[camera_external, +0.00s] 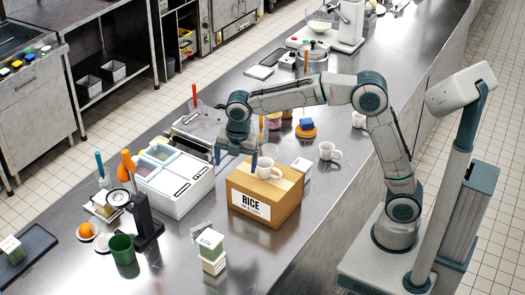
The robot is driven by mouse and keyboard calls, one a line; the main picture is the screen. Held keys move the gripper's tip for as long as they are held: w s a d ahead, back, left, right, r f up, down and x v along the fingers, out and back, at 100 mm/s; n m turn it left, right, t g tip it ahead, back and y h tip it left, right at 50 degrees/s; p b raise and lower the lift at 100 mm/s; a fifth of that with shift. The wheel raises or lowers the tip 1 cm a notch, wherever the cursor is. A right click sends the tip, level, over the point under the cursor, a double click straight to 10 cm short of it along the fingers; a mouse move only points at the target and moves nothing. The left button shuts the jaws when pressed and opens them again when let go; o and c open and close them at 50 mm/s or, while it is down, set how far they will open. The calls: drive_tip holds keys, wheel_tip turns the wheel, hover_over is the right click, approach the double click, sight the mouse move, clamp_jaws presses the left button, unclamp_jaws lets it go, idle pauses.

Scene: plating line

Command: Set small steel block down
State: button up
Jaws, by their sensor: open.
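My gripper (236,157) points down between the white lidded container and the RICE box, at the box's far left edge. Its fingers are apart. I cannot make out a small steel block; the box and gripper hide part of the counter there. The cardboard RICE box (248,206) stands on the steel counter (310,215), with a white mug (267,168) on top, close to the right finger.
The white container (172,182) stands left of the box. Another white mug (328,151) stands behind right.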

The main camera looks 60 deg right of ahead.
drive_tip(key=s+d+r+m+t, duration=0.1)
drive_tip(key=s+d+r+m, duration=0.2)
drive_tip(key=s+d+m, duration=1)
drive_tip(key=s+d+f+m, duration=0.2)
drive_tip(key=s+m, duration=0.2)
drive_tip(key=s, duration=0.2)
drive_tip(key=s+d+f+m+t, duration=0.1)
drive_tip(key=s+d+f+m, duration=0.1)
drive_tip(key=s+m, duration=0.3)
drive_tip(key=shift+s+d, duration=0.75)
